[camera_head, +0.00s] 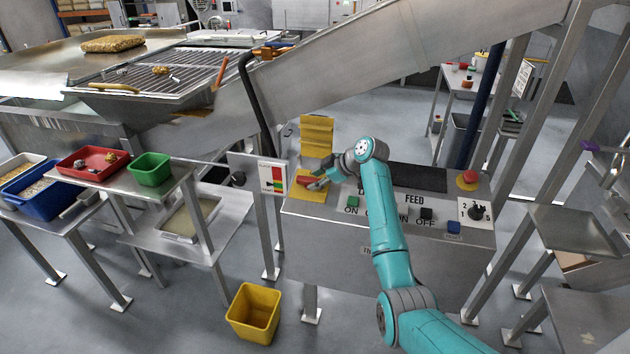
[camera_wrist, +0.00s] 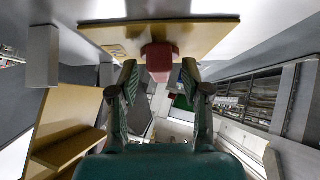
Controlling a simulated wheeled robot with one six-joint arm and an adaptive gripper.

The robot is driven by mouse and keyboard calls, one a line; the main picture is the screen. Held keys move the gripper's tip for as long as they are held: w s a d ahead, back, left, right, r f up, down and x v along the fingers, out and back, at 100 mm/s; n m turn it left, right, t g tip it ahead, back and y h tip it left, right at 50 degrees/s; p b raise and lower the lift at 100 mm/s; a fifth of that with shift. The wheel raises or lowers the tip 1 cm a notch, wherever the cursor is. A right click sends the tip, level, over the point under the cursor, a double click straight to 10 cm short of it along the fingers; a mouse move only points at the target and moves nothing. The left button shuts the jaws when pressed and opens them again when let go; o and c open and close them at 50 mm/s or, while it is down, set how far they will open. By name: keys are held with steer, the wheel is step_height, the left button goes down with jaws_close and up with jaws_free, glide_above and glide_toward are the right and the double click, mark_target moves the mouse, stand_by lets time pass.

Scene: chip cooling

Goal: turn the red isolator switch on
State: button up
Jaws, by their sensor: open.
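The red isolator switch (camera_head: 305,180) sits on a yellow plate (camera_head: 312,196) at the left end of the control panel. In the wrist view its red handle (camera_wrist: 159,62) sticks out from the yellow plate (camera_wrist: 205,48). My gripper (camera_head: 319,183) is right at the switch in the head view and partly covers it. In the wrist view my gripper (camera_wrist: 159,75) is open, with one finger on each side of the handle's end. Small gaps show between the handle and the fingers. I cannot tell the switch position from its markings.
Yellow stepped holder (camera_head: 317,136) stands behind the switch. The panel also carries a green button (camera_head: 352,201), a black button (camera_head: 426,214), a dial (camera_head: 477,212) and a red mushroom button (camera_head: 467,179). A sloping metal chute (camera_head: 400,50) passes above. A yellow bin (camera_head: 254,312) stands on the floor.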

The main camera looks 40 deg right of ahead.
steer(key=shift+w+a+f, duration=0.15)
steer(key=shift+w+f, duration=0.2)
jaws_close()
